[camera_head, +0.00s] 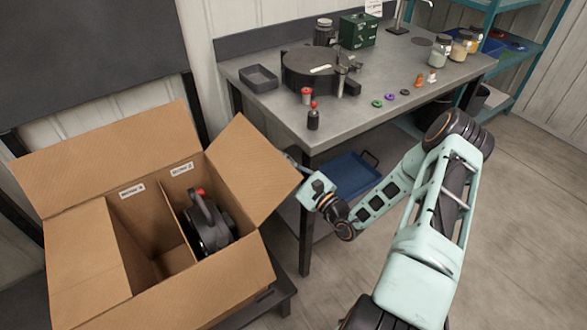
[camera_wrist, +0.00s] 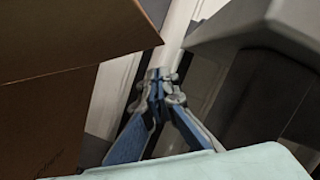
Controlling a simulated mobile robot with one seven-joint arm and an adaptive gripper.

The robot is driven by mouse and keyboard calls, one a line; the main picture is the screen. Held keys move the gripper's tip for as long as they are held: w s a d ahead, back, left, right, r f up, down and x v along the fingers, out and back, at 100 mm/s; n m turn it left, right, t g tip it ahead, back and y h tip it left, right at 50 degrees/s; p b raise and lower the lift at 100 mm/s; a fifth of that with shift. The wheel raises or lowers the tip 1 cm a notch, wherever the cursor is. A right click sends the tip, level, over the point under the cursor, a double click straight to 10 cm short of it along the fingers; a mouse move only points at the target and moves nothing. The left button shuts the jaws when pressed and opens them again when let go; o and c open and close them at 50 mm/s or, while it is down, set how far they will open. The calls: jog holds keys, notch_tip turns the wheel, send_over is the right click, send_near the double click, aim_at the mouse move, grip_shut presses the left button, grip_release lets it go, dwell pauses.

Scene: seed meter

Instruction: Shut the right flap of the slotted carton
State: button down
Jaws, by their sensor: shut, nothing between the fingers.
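The slotted carton (camera_head: 165,290) stands open-topped at the left. Its right flap (camera_head: 252,170) is open and leans up and outward to the right. A flat panel, apparently the left flap (camera_head: 85,255), lies inward over the left part. The back flap (camera_head: 110,155) stands open. My gripper (camera_head: 288,157) is just outside the right flap, near its right corner, partly hidden by it. In the wrist view its blue fingers (camera_wrist: 157,82) are shut at the tips and empty. A brown carton panel (camera_wrist: 70,40) fills the left there; whether they touch I cannot tell.
A dark machine (camera_head: 208,225) sits in the carton's right compartment beside a divider. The grey workbench (camera_head: 400,85) stands close behind my gripper, its leg (camera_head: 306,230) near my wrist. A blue tray (camera_head: 350,175) lies below it. Floor at the right is clear.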

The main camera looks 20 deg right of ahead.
aim_at(277, 154)
jog(key=shift+s+a+r, duration=0.2)
jog(key=shift+a+r, duration=0.15)
jog(key=shift+r, duration=0.3)
jog(key=shift+s+a+r, duration=0.15)
jog(key=shift+a+r, duration=0.2)
jog(key=shift+r, duration=0.25)
jog(key=shift+r, duration=0.1)
